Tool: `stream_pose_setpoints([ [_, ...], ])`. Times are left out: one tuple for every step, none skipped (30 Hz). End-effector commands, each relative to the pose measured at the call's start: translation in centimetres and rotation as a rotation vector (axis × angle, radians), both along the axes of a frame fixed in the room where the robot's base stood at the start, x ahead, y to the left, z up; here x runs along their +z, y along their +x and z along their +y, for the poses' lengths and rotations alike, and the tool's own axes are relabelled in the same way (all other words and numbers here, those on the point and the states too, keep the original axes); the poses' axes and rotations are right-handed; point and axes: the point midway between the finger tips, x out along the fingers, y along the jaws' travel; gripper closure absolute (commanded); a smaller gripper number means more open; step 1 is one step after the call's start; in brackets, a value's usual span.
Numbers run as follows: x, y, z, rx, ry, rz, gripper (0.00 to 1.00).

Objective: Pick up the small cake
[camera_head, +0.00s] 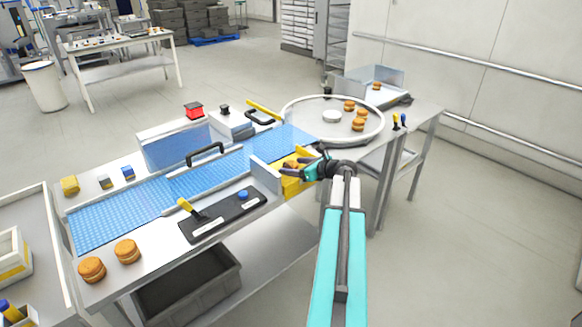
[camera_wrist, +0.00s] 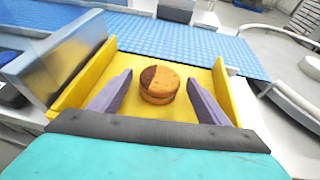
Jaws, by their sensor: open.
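A small round cake (camera_wrist: 158,85), golden brown with a darker patch on top, sits in a yellow tray (camera_wrist: 218,78) in the wrist view. My gripper (camera_wrist: 160,92) is open, with one finger on each side of the cake. There is a visible gap between each finger and the cake. The cake (camera_head: 291,164) is partly hidden there by my gripper.
Two more cakes (camera_head: 108,259) lie on the near left table corner. A metal guard (camera_wrist: 60,60) stands left of the tray.

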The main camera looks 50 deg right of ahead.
Motion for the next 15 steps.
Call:
stream_pose_setpoints([
  [0.01,0.0,0.01,0.0,0.0,0.0,0.3],
  [0.01,0.0,0.02,0.0,0.0,0.0,0.3],
  [0.01,0.01,0.02,0.0,0.0,0.0,0.34],
  [0.01,0.02,0.02,0.0,0.0,0.0,0.39],
  [0.01,0.02,0.02,0.0,0.0,0.0,0.44],
  [0.01,0.02,0.03,0.0,0.0,0.0,0.51],
  [0.01,0.02,0.03,0.0,0.0,0.0,0.56],
  [0.01,0.03,0.03,0.001,0.0,0.0,0.61],
  [0.01,0.03,0.03,0.0,0.0,0.0,0.62],
  [0.01,0.03,0.03,0.0,0.0,0.0,0.62],
  [0.01,0.03,0.04,0.001,0.0,0.0,0.62],
  [0.04,0.04,0.04,0.0,0.0,0.0,0.62],
  [0.04,0.04,0.04,0.001,0.0,0.0,0.62],
  [0.04,0.04,0.04,0.001,0.0,0.0,0.62],
  [0.03,0.05,0.04,0.001,0.0,0.0,0.62],
])
